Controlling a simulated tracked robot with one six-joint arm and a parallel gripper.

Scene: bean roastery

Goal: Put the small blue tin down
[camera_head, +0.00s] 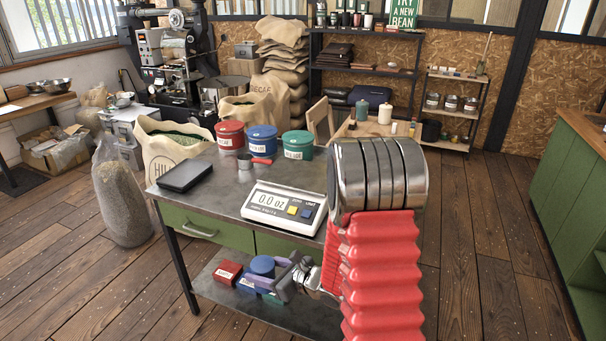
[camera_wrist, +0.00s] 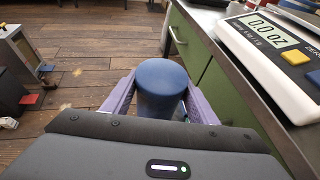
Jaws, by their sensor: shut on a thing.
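The small blue tin (camera_head: 263,265) is held between the purple fingers of my gripper (camera_head: 262,284). In the wrist view the blue tin (camera_wrist: 160,88) stands upright between the two fingers (camera_wrist: 160,100), which press on its sides. In that view it is in front of the table's green drawer fronts (camera_wrist: 235,90), below the tabletop edge. In the head view it overlaps the lower shelf (camera_head: 290,318). I cannot tell whether its underside touches anything. My arm hides part of the table's right end.
A white scale (camera_head: 285,208) reading 0.0 oz is on the metal tabletop, with a black tray (camera_head: 185,176) and red (camera_head: 230,135), blue (camera_head: 262,139) and green (camera_head: 298,145) tins behind. A red box (camera_head: 228,272) is on the lower shelf.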

